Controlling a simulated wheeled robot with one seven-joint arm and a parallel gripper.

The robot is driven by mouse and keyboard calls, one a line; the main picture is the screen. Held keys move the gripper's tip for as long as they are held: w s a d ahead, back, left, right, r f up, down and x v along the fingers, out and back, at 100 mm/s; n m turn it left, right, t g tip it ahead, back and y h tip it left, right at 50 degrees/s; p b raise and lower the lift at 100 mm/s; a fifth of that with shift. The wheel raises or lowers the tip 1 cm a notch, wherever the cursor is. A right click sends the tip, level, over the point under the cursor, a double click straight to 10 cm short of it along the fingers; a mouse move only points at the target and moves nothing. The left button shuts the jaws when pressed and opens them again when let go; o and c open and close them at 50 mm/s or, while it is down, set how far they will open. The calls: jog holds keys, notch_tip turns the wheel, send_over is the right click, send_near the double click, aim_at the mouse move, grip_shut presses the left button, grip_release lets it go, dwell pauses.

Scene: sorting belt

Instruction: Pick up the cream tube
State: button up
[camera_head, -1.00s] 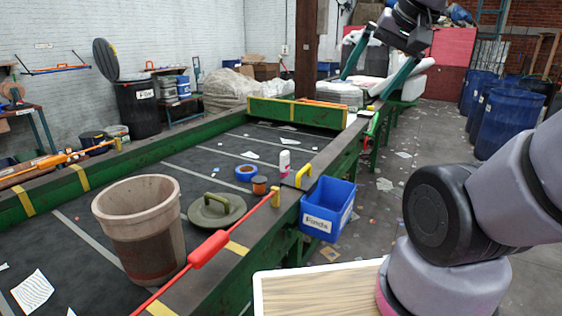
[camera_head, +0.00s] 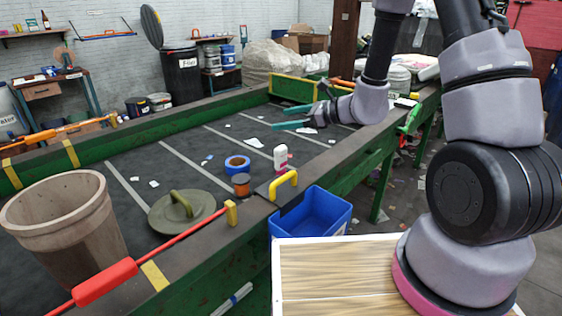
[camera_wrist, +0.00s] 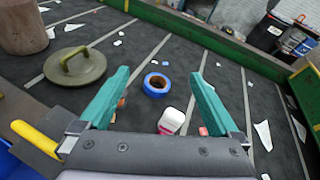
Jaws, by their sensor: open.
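The cream tube (camera_head: 281,157) is white with a reddish mark and stands on the dark belt, close to the near green side rail. In the wrist view the tube (camera_wrist: 172,121) shows between my two fingers, nearer the palm than the tips. My gripper (camera_head: 278,117) is open with teal fingers and is empty. In the head view it appears beyond and above the tube, pointing left over the belt. In the wrist view my gripper (camera_wrist: 160,73) has its jaws wide apart, and no contact with the tube shows.
Blue tape (camera_head: 237,165), a brown jar (camera_head: 241,184) and a green round lid (camera_head: 182,212) lie left of the tube. A yellow handle (camera_head: 284,184) rises from the near rail. A large bucket (camera_head: 65,225) stands at left; a blue bin (camera_head: 312,212) hangs outside.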

aim_at(284, 150)
jog(key=w+d+f+m+t+h, duration=0.1)
jog(key=f, duration=0.2)
jog(key=w+d+f+m+t+h, duration=0.1)
jog(key=f+m, duration=0.1)
jog(key=f, duration=0.2)
jog(key=w+d+f+m+h, duration=0.1)
jog(key=f+m, duration=0.1)
jog(key=f, duration=0.2)
jog(key=shift+w+d+f+t, duration=0.15)
jog(key=shift+f+t, duration=0.1)
jog(key=shift+t, duration=0.15)
jog(key=shift+m, duration=0.3)
jog(key=x, duration=0.4)
jog(key=shift+w+d+f, duration=0.1)
jog(key=shift+w+f, duration=0.05)
jog(key=shift+f, duration=0.25)
jog(key=x, duration=0.6)
jog(key=shift+w, duration=0.2)
jog(key=shift+c, duration=0.3)
jog(key=c, duration=1.4)
